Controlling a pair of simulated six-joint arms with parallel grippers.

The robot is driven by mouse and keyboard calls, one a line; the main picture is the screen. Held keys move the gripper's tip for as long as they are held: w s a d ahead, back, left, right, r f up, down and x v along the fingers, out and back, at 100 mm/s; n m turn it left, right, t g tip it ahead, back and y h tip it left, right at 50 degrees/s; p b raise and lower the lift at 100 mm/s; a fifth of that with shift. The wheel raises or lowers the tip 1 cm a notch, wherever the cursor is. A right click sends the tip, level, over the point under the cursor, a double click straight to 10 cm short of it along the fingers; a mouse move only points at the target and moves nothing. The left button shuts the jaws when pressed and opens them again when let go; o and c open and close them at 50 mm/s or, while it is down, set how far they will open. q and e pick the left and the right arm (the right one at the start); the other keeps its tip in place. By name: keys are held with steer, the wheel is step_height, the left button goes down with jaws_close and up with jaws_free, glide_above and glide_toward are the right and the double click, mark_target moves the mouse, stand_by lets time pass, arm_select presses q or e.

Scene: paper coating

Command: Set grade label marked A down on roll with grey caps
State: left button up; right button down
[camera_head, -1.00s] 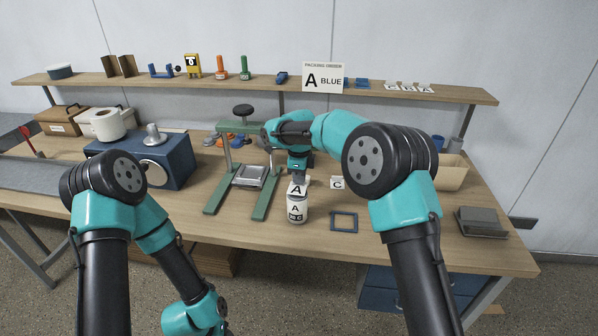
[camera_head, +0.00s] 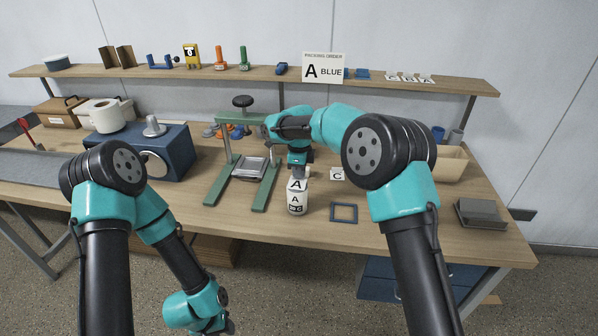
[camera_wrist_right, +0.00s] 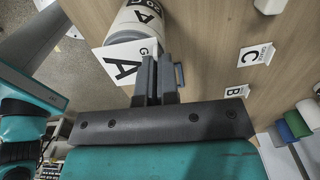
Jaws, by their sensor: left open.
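The grade label marked A (camera_head: 296,184) is a small white card, also seen in the right wrist view (camera_wrist_right: 124,63). My right gripper (camera_head: 298,173) is shut on it, with its fingers (camera_wrist_right: 157,82) close together at the card's edge. The card is at the top of a white roll (camera_head: 297,204) standing upright on the bench; its printed side shows an A. In the right wrist view the roll (camera_wrist_right: 145,15) is just behind the card; whether they touch is unclear. My left gripper (camera_head: 222,325) is open, low in front of the bench, and empty.
A C card (camera_head: 337,174) and a blue-grey square frame (camera_head: 344,205) lie right of the roll. A B card (camera_wrist_right: 237,91) shows in the right wrist view. A green press stand (camera_head: 217,186) is to the left. The bench front is mostly clear.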

steer(key=c, duration=1.3)
jaws_free()
steer(key=shift+r, duration=0.15)
step_height(320, 180, up, 17)
steer(key=shift+r, duration=0.1)
steer(key=shift+d, duration=0.1)
